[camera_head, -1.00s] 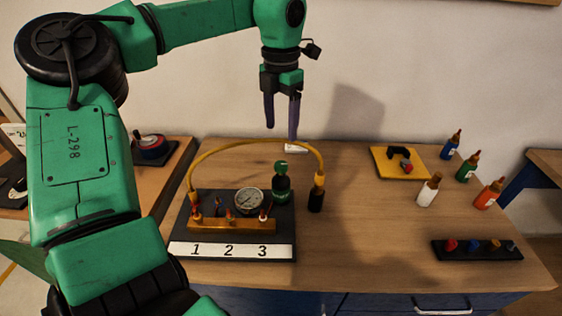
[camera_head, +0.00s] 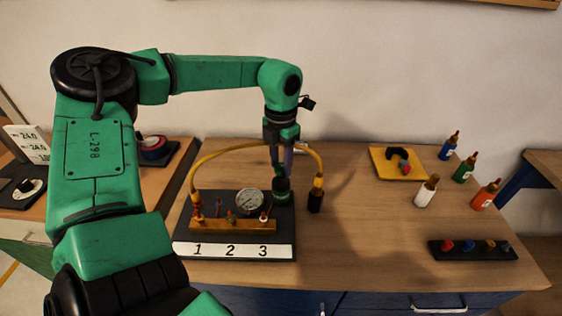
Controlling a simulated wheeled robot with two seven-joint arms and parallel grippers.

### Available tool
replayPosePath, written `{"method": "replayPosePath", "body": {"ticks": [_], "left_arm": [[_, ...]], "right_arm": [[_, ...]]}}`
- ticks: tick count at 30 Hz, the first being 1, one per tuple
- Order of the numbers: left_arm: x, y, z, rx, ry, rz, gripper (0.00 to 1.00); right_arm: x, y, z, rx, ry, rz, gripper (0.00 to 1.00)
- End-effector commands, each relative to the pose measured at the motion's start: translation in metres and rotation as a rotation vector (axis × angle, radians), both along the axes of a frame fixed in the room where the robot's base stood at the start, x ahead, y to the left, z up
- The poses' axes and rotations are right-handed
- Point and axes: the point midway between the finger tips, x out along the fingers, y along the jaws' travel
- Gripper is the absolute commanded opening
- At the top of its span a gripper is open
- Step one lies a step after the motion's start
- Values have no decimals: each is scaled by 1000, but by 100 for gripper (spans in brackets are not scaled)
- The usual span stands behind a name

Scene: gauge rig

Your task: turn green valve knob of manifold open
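The manifold is an orange bar (camera_head: 232,227) with several small valve fittings on a black base (camera_head: 183,232), beside a white strip marked 1 2 3. One small fitting (camera_head: 231,216) on the bar looks greenish. A larger green knob on a dark green body (camera_head: 282,190) stands at the base's back right. My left gripper (camera_head: 281,172) points down, with its two fingers at the top of this larger knob, partly hiding it. Whether the fingers touch or grip it is unclear. My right gripper is not in view.
A round gauge (camera_head: 249,202) stands behind the bar. A yellow hose (camera_head: 240,147) arches behind to a black-based fitting (camera_head: 316,200). A yellow tray (camera_head: 381,170), several bottles (camera_head: 427,192) and a black rack (camera_head: 472,251) are to the right. The table between is clear.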

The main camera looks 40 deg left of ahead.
Motion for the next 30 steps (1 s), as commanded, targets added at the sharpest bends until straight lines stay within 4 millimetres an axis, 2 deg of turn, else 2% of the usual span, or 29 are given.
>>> {"method": "replayPosePath", "body": {"ticks": [8, 14, 30], "left_arm": [[0, 0, 0, 2, -2, 29, 0], [0, 0, -2, 2, -2, 116, 0], [1, 1, -2, 2, -5, 587, 0]], "right_arm": [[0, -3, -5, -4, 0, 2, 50], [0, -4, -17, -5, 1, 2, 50], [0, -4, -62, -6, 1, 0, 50]]}}
